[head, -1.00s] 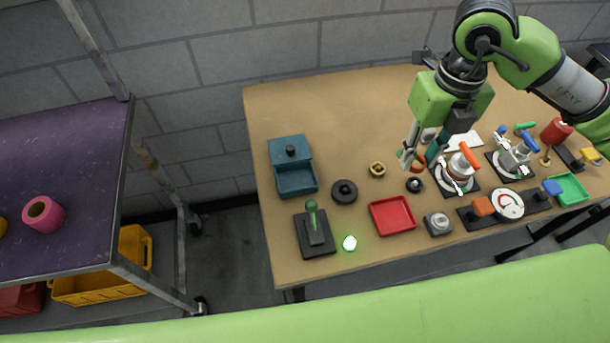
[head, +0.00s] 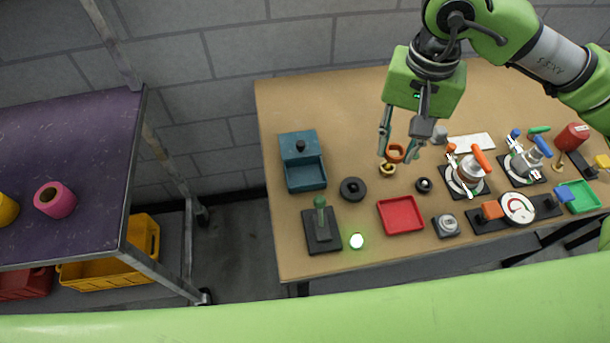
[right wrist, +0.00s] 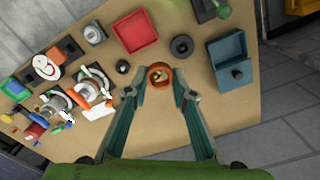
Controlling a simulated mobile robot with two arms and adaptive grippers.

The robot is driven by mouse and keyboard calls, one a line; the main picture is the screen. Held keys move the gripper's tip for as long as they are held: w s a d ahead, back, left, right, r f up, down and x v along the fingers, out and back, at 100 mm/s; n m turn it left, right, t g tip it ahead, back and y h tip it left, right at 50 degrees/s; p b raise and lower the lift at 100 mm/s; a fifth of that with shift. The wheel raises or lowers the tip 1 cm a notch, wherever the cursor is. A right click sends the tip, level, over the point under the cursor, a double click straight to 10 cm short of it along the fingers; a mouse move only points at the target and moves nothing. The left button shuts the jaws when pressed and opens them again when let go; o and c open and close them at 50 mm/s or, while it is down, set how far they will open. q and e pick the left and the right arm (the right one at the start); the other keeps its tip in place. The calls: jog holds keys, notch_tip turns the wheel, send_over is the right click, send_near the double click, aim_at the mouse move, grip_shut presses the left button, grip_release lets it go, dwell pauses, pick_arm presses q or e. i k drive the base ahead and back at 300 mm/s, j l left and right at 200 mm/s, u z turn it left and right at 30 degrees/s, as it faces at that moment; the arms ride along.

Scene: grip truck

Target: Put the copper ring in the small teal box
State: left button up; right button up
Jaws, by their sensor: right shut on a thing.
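The copper ring (head: 395,153) is held between the fingertips of my right gripper (head: 399,154), above the table. In the right wrist view the ring (right wrist: 160,85) sits between the two teal-padded fingers of the gripper (right wrist: 160,92), with its opening facing the camera. The small teal box (head: 306,186) stands on the table's left part, left of the gripper. It has an open front compartment and a raised back part with a black knob. The box also shows at the right of the wrist view (right wrist: 226,53). My left gripper is not in view.
A brass ring (head: 388,170) lies on the table below the held ring. A red tray (head: 401,215), a joystick (head: 321,232) and a lit green button (head: 356,241) are nearer the front. Clamps (head: 467,175) stand right.

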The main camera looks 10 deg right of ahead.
aim_at(305, 178)
jog(key=u, duration=1)
jog(key=k+l+u, duration=0.1)
jog(key=l+u, duration=0.3)
jog(key=k+l+u, duration=0.2)
jog(key=l+u, duration=0.15)
jog(key=k+l+u, duration=0.2)
jog(key=u, duration=0.2)
jog(key=k+l, duration=0.35)
jog(key=l, duration=0.15)
